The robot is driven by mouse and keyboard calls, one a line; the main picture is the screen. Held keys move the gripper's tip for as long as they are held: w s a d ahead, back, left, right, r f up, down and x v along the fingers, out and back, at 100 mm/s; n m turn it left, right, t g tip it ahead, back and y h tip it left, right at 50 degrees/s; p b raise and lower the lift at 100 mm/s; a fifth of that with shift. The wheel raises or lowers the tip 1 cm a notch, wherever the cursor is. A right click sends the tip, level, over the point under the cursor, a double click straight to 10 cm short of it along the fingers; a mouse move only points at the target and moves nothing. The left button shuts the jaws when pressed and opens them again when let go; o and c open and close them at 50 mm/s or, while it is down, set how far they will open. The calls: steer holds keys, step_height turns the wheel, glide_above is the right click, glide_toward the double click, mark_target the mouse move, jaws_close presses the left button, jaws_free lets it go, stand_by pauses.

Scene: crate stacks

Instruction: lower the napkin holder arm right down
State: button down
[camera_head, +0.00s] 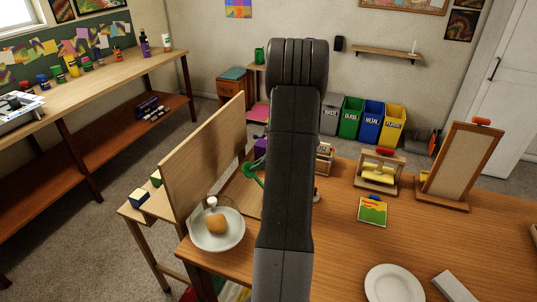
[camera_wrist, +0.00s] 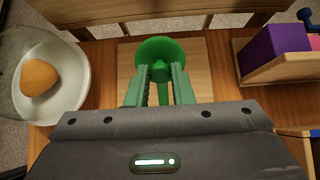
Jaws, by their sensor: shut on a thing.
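My gripper (camera_wrist: 160,82) is shut on a green piece (camera_wrist: 160,48) with a wide round head and a small knob. The piece is above or on a square pale wooden board (camera_wrist: 203,70); I cannot tell whether they touch. Part of the green piece shows in the head view (camera_head: 250,172), left of my arm, which hides the rest and the gripper. I cannot tell for certain whether this is the napkin holder arm. A wooden frame with a yellow roll and a red top (camera_head: 378,172) stands further right on the table.
A glass bowl with an orange-brown round item (camera_wrist: 38,78) is left of the gripper. A wooden tray (camera_wrist: 283,68) with a purple block is on the right. An upright wooden panel (camera_head: 207,150) stands along the table's left edge. A white plate (camera_head: 393,284) lies at the front.

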mark_target(248, 167)
steer(key=a+h+p, duration=0.1)
steer(key=a+h, duration=0.1)
steer(key=w+a+f+g+h+p, duration=0.1)
steer(key=shift+a+p, duration=0.15)
steer(key=shift+p, duration=0.15)
steer(key=b+x, duration=0.1)
steer(key=x, duration=0.3)
steer(key=b+x, duration=0.1)
steer(key=x, duration=0.2)
steer(key=shift+w+a+f, duration=0.1)
steer(key=shift+w+a, duration=0.05)
steer(key=shift+a, duration=0.35)
steer(key=c, duration=1.9)
jaws_free()
steer(key=shift+a, duration=0.1)
steer(key=o, duration=0.6)
steer(key=shift+d, duration=0.25)
steer(key=b+v, duration=0.1)
steer(key=v, duration=1.2)
steer(key=shift+d+r+b, duration=0.25)
steer(key=shift+b, duration=0.1)
